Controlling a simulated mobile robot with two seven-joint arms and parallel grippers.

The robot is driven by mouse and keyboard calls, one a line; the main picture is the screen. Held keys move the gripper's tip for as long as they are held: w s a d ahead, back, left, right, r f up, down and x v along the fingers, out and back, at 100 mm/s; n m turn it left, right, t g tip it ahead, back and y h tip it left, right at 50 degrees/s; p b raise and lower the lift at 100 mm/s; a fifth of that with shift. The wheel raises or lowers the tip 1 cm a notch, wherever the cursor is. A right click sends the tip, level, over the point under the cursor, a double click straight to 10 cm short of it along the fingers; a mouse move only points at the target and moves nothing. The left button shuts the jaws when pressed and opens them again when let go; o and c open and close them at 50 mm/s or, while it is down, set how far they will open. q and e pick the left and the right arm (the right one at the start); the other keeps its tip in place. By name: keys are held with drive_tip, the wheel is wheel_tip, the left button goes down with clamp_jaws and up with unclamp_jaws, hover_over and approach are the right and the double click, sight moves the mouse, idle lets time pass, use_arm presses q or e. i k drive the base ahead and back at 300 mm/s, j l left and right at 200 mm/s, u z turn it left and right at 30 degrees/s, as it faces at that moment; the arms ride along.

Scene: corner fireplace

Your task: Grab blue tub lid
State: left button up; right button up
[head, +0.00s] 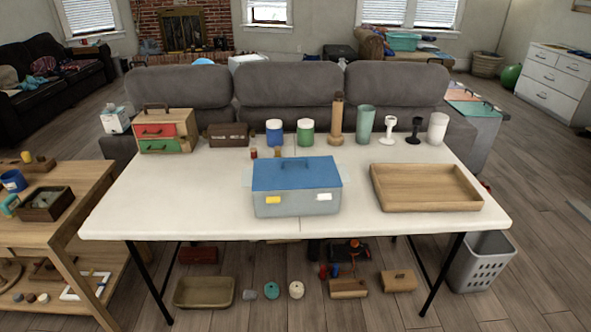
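A grey tub (297,204) stands on the white folding table, near its front edge and around the middle. Its flat blue lid (285,176) sits on top, with a small handle at the back. A yellow tag and a white tag show on the tub's front. To its back left stands a blue-bodied jar with a white top, apart from the tub. Neither of my grippers is in the head view.
A wooden tray (426,204) lies right of the tub. Behind are a drawer box (167,131), blue and green jars, a wooden cylinder (336,122) and several cups. The left part of the white table (170,195) is clear. A side table (62,205) stands left.

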sight(316, 172)
drive_tip(key=j+z, duration=0.1)
drive_tip(key=z, duration=0.25)
drive_tip(key=j+z, duration=0.1)
drive_tip(key=z, duration=0.3)
drive_tip(key=i+j+z, duration=0.1)
drive_tip(key=z, duration=0.25)
drive_tip(key=j+z, duration=0.35)
drive_tip(key=j, duration=0.15)
drive_tip(key=k+j+z, duration=0.15)
drive_tip(key=j+z, duration=0.2)
drive_tip(key=j, duration=0.15)
